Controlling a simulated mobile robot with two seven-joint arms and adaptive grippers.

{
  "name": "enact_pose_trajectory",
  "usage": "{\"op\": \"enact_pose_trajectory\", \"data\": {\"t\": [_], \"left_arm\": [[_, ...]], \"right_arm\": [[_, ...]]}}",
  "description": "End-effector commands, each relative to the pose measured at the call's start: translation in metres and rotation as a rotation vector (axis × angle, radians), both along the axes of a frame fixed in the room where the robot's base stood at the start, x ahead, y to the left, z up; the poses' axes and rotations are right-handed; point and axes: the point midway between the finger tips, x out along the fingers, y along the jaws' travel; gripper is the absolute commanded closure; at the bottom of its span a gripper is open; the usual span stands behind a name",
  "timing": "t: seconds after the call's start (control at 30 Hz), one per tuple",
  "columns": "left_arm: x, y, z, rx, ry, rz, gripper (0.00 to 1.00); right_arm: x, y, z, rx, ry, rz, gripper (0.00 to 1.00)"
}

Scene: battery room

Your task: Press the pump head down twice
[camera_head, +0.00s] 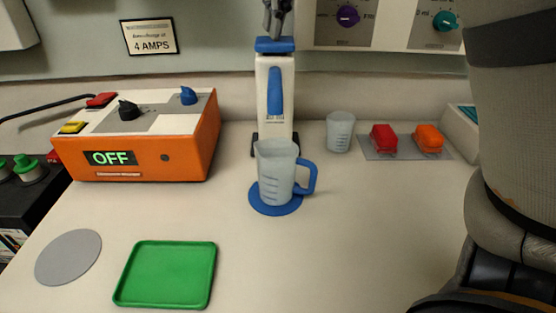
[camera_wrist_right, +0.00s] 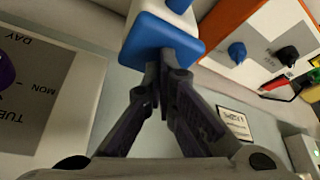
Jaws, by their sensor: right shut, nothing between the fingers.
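The pump is a tall white dispenser (camera_head: 274,95) with a blue stripe on its front and a flat blue pump head (camera_head: 274,45) on top. The pump head also shows in the right wrist view (camera_wrist_right: 150,38), just past my fingertips. My right gripper (camera_head: 276,33) is shut and empty, pointing down right over the pump head. Its tips (camera_wrist_right: 163,72) appear at the head's top; whether they touch it I cannot tell. A clear measuring jug (camera_head: 274,178) with a blue handle stands upright in front of the pump. My left gripper is out of view.
The jug stands on a round blue mat (camera_head: 275,207). An orange charger (camera_head: 185,150) reading OFF is at left. A small beaker (camera_head: 340,132) and red and orange pieces (camera_head: 383,138) are at right. A green tray (camera_head: 165,275) and grey disc (camera_head: 68,257) lie in front.

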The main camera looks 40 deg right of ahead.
Motion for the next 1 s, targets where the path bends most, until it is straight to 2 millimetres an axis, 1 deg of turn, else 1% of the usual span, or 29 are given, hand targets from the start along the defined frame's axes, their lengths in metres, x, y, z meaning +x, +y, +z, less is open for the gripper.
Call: {"op": "enact_pose_trajectory", "data": {"t": [0.07,0.6,0.7,1.0], "left_arm": [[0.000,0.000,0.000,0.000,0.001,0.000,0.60],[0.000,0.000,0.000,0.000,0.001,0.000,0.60],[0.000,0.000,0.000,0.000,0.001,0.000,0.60],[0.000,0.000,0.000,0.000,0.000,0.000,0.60]], "right_arm": [[0.000,0.000,0.001,0.001,0.004,0.000,1.00],[0.001,0.000,0.044,0.001,0.000,0.001,1.00],[0.000,0.000,0.050,0.000,0.000,0.000,1.00],[0.000,0.000,0.052,0.000,0.001,0.000,1.00]]}}
